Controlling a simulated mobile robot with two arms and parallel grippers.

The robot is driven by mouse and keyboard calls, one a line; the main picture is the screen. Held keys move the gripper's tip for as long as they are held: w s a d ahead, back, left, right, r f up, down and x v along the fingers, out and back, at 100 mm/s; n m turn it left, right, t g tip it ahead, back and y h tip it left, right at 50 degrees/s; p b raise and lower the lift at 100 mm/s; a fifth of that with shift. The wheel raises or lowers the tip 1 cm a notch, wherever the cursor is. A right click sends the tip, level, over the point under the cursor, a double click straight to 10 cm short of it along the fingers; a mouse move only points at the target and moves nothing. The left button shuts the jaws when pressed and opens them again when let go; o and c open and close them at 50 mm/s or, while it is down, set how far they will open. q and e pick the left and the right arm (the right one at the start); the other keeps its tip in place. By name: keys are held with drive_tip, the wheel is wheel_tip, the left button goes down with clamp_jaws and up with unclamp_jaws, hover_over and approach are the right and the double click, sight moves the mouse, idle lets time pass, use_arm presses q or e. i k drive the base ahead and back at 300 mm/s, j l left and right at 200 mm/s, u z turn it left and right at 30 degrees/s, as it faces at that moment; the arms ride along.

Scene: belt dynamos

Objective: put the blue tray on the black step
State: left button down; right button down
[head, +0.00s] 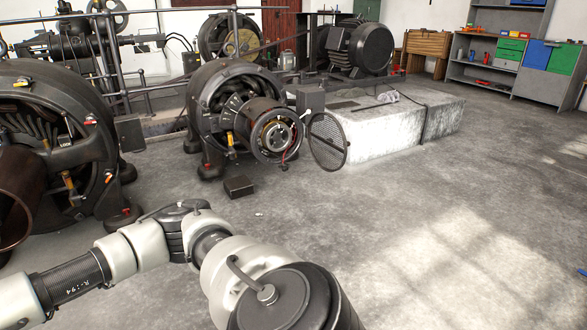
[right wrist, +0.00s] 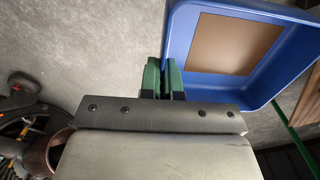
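The blue tray (right wrist: 205,81) is in the upper right of the right wrist view, with a flat brown patch inside on its bottom. My right gripper (right wrist: 165,70) has green-edged fingers at the tray's left wall, one outside and one inside. It looks shut on that wall. The tray does not show in the head view. My left gripper is out of view; a pale arm crosses the bottom of the head view. I cannot identify the black step for certain; a small dark block (head: 238,187) lies on the floor.
Dynamos (head: 55,150) (head: 240,110) stand at left and centre, with a round mesh cover (head: 328,141) beside the central one. A pale stone plinth (head: 390,130) lies behind. Shelves (head: 480,70) stand at back right. A green bar (right wrist: 292,130) runs below the tray.

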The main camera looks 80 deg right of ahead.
sight(243, 182)
drive_tip(key=i+l+z, duration=0.2)
drive_tip(key=z, duration=0.2)
drive_tip(key=i+l+z, duration=0.2)
drive_tip(key=l+z, duration=0.2)
drive_tip(key=i+l+z, duration=0.1)
drive_tip(key=i+z, duration=0.15)
drive_tip(key=z, duration=0.15)
drive_tip(key=i+z, duration=0.25)
drive_tip(key=z, duration=0.15)
drive_tip(key=i+z, duration=0.4)
drive_tip(key=i+j+z, duration=0.2)
drive_tip(key=i, duration=0.35)
drive_tip(key=i+j+z, duration=0.15)
drive_tip(key=i, duration=0.4)
drive_tip(key=i+j+z, duration=0.2)
drive_tip(key=i+j, duration=0.45)
drive_tip(key=i, duration=0.35)
drive_tip(key=i+j, duration=0.15)
drive_tip(key=i, duration=0.35)
